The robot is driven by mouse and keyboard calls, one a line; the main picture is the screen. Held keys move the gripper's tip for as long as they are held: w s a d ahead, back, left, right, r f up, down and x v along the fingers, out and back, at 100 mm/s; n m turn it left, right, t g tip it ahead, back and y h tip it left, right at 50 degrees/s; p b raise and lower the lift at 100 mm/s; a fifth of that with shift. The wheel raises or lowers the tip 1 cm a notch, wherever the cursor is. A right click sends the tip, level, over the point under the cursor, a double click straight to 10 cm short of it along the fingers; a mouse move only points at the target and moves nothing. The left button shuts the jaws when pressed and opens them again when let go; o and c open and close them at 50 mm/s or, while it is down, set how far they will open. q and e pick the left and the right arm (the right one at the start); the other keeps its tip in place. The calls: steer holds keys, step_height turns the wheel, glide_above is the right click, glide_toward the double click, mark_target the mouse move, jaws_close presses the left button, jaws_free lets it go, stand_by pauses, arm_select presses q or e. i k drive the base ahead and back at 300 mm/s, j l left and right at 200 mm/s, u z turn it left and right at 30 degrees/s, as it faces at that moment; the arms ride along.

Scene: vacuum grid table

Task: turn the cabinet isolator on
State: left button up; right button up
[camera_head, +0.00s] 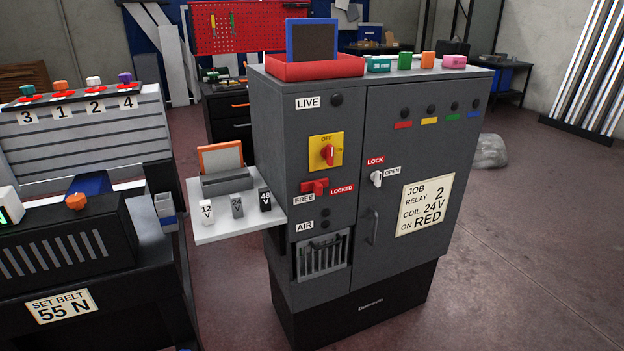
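The cabinet isolator (328,154) is a red rotary handle on a yellow plate, on the front left of the grey cabinet (345,255). Its plate is marked OFF at the top and ON at the right. The handle stands about upright, toward OFF. Below it is a red slide (315,187) between labels FREE and LOCKED; I cannot tell its exact setting. The LIVE lamp (337,100) above the isolator looks dark. Neither of my grippers shows in the head view.
The cabinet door has a white latch (377,179) by LOCK and OPEN labels, and a handle (373,227). A white shelf (215,226) with small labelled relays juts out left of the cabinet. A black machine (95,265) stands further left.

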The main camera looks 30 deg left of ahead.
mark_target(326, 153)
steer(key=u, duration=1)
